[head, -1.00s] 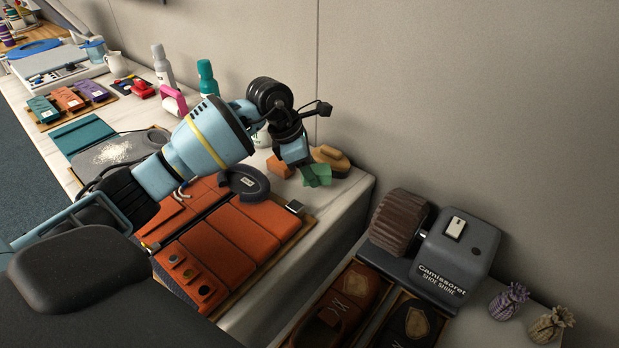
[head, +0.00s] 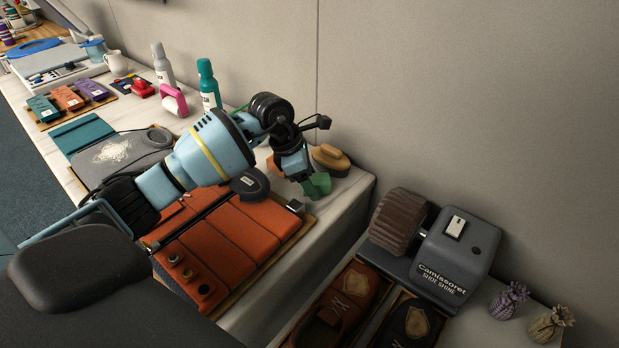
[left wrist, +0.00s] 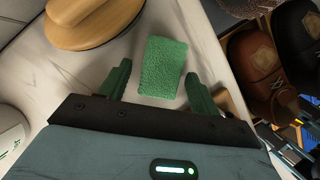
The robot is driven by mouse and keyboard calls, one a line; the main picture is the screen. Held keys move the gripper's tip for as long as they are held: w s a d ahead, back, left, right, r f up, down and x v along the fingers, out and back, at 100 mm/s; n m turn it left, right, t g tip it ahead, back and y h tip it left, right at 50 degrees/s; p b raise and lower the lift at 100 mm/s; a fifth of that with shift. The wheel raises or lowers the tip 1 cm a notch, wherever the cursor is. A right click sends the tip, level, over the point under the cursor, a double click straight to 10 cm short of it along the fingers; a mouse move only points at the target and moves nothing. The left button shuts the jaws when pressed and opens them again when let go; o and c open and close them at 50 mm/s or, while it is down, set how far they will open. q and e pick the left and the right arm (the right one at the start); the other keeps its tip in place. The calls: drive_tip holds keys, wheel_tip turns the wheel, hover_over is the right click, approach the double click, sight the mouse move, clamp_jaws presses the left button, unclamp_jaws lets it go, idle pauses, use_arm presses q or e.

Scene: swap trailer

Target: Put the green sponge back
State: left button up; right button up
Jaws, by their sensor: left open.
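The green sponge (left wrist: 163,67) lies flat on the pale marble counter in the left wrist view, near the counter's edge. My left gripper (left wrist: 157,88) is open, with one green finger on each side of the sponge's near end. The fingers look apart from the sponge, and most of it extends beyond their tips. In the head view, the sponge (head: 322,182) shows only in part beside my left gripper (head: 310,188), whose fingers are also green, so the two are hard to separate. My right gripper is not in view.
A wooden-backed brush (head: 330,157) lies close behind the sponge. An orange case (head: 245,232) lies in front. A shoe-shine machine (head: 445,250) and boxed shoes (head: 345,300) stand right, beyond the counter's edge. A teal bottle (head: 208,85) stands near the wall.

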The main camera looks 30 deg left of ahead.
use_arm(q)
drive_tip(key=shift+r, duration=0.1)
drive_tip(key=v, duration=1.2)
